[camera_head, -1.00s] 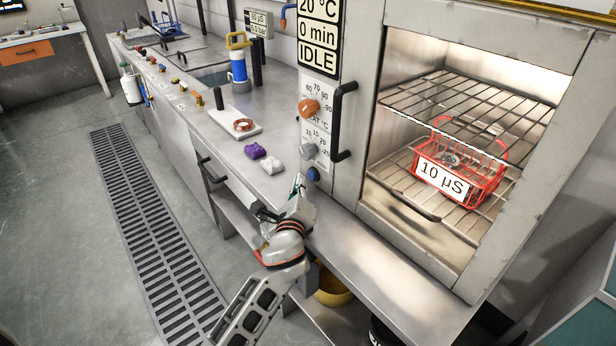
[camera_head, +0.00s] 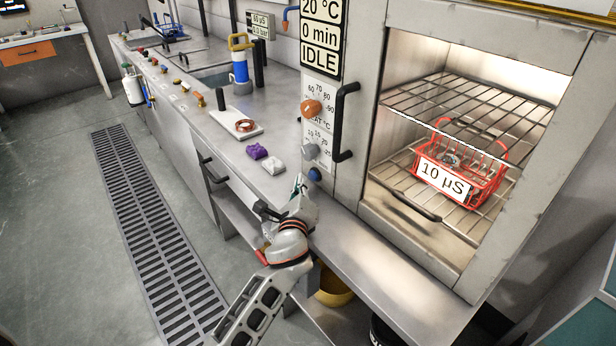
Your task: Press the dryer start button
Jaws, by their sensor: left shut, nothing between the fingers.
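The dryer (camera_head: 360,95) stands at the right with its chamber showing behind a window or open front; I cannot tell which. Its display (camera_head: 320,36) reads 20 °C, 0 min, IDLE. A round blue button (camera_head: 314,174) sits at the bottom of its control panel, below an orange knob (camera_head: 311,107) and a grey knob (camera_head: 311,151). My left gripper (camera_head: 299,184) is shut and empty, just left of and slightly below the blue button. I cannot tell whether they touch. My right gripper is out of view.
A red basket (camera_head: 462,176) labelled 10 µS stands on the dryer's lower rack. Purple (camera_head: 256,151) and white (camera_head: 272,165) small blocks lie on the counter beside my gripper. A black handle (camera_head: 345,122) juts out beside the knobs. A yellow bowl (camera_head: 334,290) sits below.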

